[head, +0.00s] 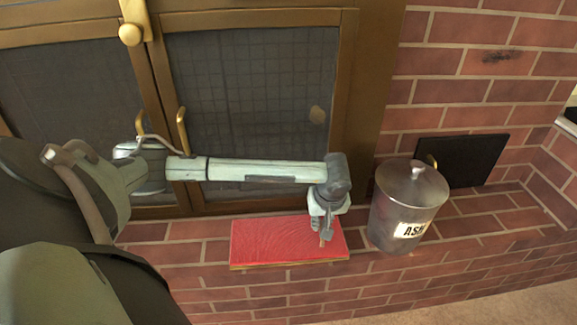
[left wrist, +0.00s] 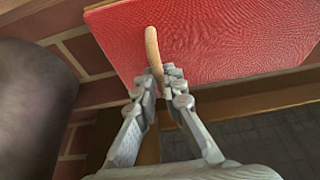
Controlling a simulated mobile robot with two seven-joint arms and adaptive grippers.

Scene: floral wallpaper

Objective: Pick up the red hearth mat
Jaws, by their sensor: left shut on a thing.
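The red hearth mat (head: 275,242) is a flat red slab with a tan edge, lying on the brick ledge in front of the fireplace doors. It fills much of the upper part of the left wrist view (left wrist: 230,45). My left gripper (head: 325,226) points down at the mat's right end. In the left wrist view its fingers (left wrist: 161,86) are closed around a tan curved piece (left wrist: 152,48) that stands out over the red surface. I cannot tell whether this piece is joined to the mat. My right gripper is not in view.
A lidded metal ash bucket (head: 407,205) stands on the ledge just right of the mat and my gripper. Brass-framed fireplace doors (head: 250,100) with handles rise behind my left arm. A black panel (head: 465,160) is set in the brick wall. The floor is at the lower right.

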